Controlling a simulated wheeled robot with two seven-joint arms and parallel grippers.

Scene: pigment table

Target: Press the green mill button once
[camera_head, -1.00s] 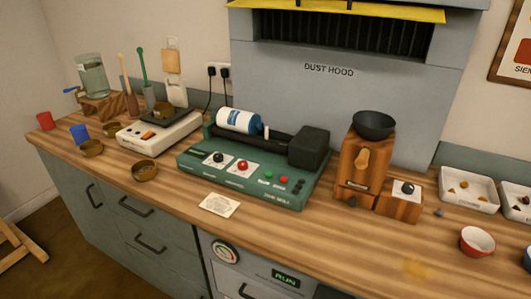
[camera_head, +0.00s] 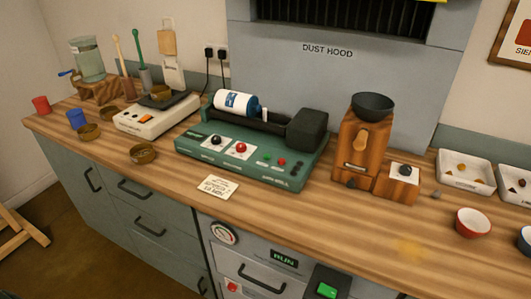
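The green mill (camera_head: 243,170) stands on the wooden counter in the middle of the head view, with a white and blue jar (camera_head: 236,103) lying on top. Its front panel has a small green button (camera_head: 267,158) beside a small red button (camera_head: 281,161). Nothing covers the panel. Neither of my grippers is in view.
A wooden grinder (camera_head: 358,146) with a black bowl stands right of the mill. A white scale (camera_head: 146,119) is to its left. A paper card (camera_head: 217,186) lies in front. A separate large green button (camera_head: 327,290) shows low below the counter. The front counter strip is mostly clear.

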